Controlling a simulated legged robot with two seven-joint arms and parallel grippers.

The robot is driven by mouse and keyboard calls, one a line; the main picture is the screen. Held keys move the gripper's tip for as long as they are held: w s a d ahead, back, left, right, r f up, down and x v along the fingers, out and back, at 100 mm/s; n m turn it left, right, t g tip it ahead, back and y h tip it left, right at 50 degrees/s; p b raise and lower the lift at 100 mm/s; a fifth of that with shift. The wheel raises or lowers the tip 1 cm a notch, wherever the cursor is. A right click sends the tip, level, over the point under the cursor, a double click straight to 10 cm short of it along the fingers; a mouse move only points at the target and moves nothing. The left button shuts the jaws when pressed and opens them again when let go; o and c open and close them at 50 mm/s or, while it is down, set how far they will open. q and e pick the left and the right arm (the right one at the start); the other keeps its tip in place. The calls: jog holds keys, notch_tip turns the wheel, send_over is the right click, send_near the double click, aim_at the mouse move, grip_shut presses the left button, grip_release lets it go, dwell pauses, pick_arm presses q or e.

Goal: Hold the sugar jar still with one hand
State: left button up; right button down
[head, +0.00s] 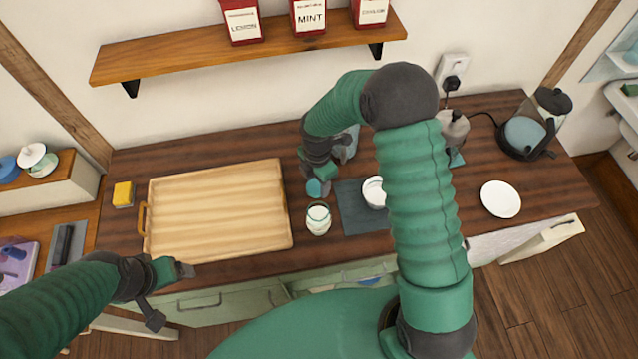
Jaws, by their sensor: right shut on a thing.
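The sugar jar, seemingly the small glass jar with white contents (318,220), stands upright near the counter's front edge, right of the wooden tray. My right gripper (319,178) is just behind it and reaches down. It is shut on a small teal round thing (317,189), which looks like a lid; the fingers partly hide it. This thing shows just behind the jar, and I cannot tell whether they touch. My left gripper (170,296) is open and empty in front of the tray, well left of the jar.
The wooden tray (215,210) fills the counter's left part, with a yellow sponge (123,194) beside it. A white cup (374,192) stands on a dark mat (353,212). A white plate (500,199) and kettle (525,135) are at the right. A shelf (250,62) overhangs the back.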

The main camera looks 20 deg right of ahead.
aim_at(311, 189)
jog(key=shift+a+f, duration=0.45)
jog(key=shift+f, duration=0.35)
jog(key=shift+a+r, duration=0.1)
jog(key=shift+a, duration=1.1)
jog(key=c, duration=1.1)
grip_release()
jog(key=shift+d+f, duration=0.2)
jog(key=shift+d, duration=0.05)
jog(key=o, duration=0.4)
jog(key=shift+d+f, duration=0.15)
jog(key=shift+d, duration=0.5)
jog(key=shift+o, duration=0.2)
jog(key=shift+s+d, duration=0.1)
jog(key=shift+d, duration=0.05)
jog(key=shift+a, duration=0.55)
pick_arm(q)
jog(key=shift+s+a+f, duration=0.1)
jog(key=shift+s+a, duration=0.1)
jog(key=shift+a, duration=0.75)
pick_arm(e)
jog(key=shift+s+d, duration=0.15)
jog(key=shift+d, duration=0.15)
